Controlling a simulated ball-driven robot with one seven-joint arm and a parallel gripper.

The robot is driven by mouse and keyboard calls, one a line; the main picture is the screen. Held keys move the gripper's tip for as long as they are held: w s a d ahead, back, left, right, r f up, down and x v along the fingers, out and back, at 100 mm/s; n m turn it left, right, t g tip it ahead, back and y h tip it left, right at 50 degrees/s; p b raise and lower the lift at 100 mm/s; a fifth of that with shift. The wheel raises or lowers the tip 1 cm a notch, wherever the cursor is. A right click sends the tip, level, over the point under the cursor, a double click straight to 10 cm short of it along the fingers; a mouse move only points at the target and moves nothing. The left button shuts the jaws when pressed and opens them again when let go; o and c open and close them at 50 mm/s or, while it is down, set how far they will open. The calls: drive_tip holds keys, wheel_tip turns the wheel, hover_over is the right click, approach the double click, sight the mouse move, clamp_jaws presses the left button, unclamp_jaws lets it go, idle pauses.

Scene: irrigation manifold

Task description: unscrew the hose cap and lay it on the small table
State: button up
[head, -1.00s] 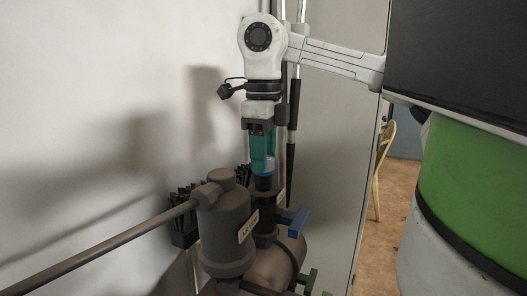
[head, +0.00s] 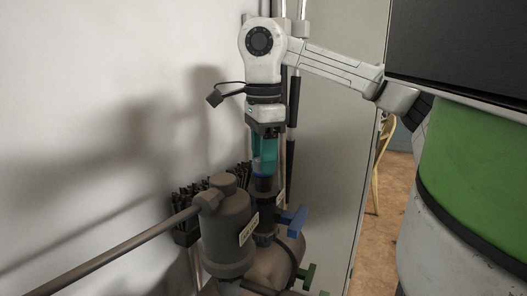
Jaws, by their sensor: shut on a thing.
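The small table is not clearly in view.
A dark grey canister (head: 228,225) with a label stands left of the fitting, with a long pipe (head: 110,250) running to the lower left. A blue valve handle (head: 293,220) sticks out at right. A wall is close behind and a cabinet panel (head: 335,130) is at right.

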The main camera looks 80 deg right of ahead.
drive_tip(key=shift+a+n, duration=0.1)
drive_tip(key=shift+n, duration=0.4)
drive_tip(key=n, duration=0.3)
drive_tip(key=shift+n, duration=0.7)
drive_tip(key=n, duration=0.4)
drive_tip(key=shift+p, duration=0.3)
drive_tip(key=shift+r+p, duration=1.75)
drive_tip(key=shift+r, duration=0.8)
